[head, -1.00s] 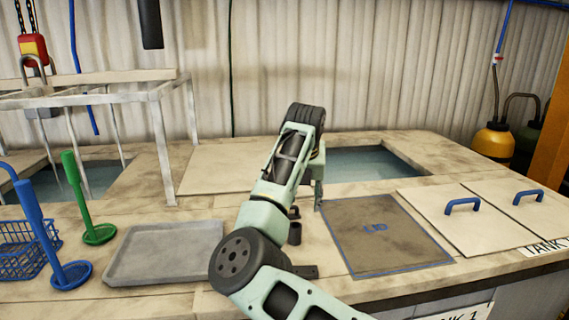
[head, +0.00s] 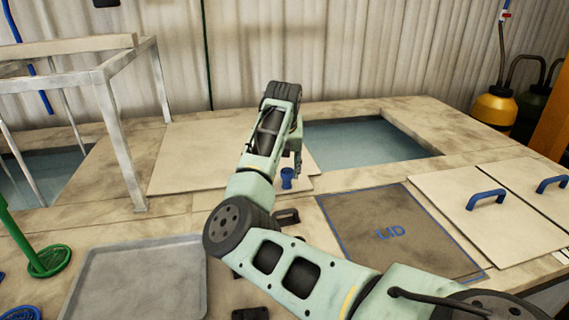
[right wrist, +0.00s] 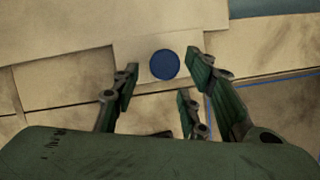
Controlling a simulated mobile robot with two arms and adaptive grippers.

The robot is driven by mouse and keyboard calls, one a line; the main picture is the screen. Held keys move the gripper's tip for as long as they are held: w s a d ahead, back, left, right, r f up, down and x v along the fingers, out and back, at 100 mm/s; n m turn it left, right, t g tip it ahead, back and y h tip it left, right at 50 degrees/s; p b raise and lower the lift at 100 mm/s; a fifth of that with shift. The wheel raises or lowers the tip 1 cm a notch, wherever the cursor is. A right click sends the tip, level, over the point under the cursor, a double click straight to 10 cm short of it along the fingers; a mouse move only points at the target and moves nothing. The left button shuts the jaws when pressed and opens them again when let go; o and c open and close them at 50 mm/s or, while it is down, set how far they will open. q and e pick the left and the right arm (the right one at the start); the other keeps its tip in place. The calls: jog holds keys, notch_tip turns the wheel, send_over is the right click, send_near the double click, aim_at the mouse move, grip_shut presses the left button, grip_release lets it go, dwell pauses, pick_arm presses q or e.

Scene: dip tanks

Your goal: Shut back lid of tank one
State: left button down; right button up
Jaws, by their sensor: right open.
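A pale flat lid (head: 185,160) lies at the back of the counter, left of an open tank (head: 365,142) that shows blue-grey liquid. A blue round knob (head: 288,177) stands near the lid's front right corner, partly hidden by my right gripper (head: 294,160). In the right wrist view the knob (right wrist: 165,64) sits on a small pale plate, between and beyond the spread fingers of the right gripper (right wrist: 165,90). The fingers are open and appear apart from the knob. My left gripper is out of view.
A dark panel marked LID (head: 392,232) lies in front of the open tank. Two pale lids with blue handles (head: 486,199) lie to the right. A grey tray (head: 140,280) and a metal frame (head: 122,140) stand on the left.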

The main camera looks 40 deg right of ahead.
aim_at(285, 171)
jog(key=x, duration=0.3)
jog(key=shift+w+d+f+p, duration=0.1)
jog(key=shift+w+p, duration=0.05)
jog(key=shift+p, duration=0.25)
jog(key=shift+c, duration=0.5)
grip_shut()
